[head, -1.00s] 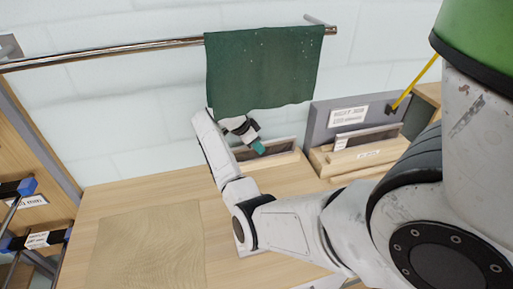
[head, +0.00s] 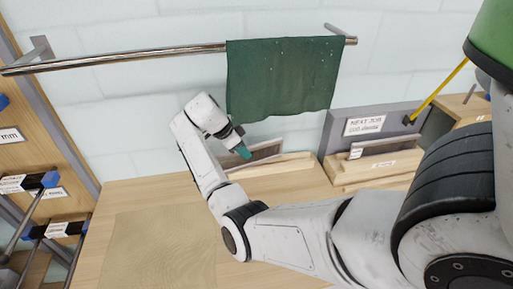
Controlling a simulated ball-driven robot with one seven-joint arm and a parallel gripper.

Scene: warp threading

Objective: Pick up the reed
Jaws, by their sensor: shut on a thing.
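A reed (head: 268,151), a long dark strip of fine slats, sits on edge at a pale wooden holder (head: 285,163) at the back of the table, below the green cloth. My gripper (head: 243,153), with teal fingertips, points down at the reed's left part and is shut on it. The fingertips hide the grip itself, and I cannot tell whether the reed is clear of the holder. A second similar dark strip (head: 395,144) stands in a wooden holder (head: 380,165) at right, by a grey board with a "NEXT JOB" label (head: 365,126).
A green cloth (head: 280,75) hangs from a metal rail (head: 130,58) just above and behind my gripper. A woven mat (head: 155,250) lies on the table at front left. A rack with blue-ended rods (head: 45,182) stands at far left. Bare table (head: 125,195) shows left of my arm.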

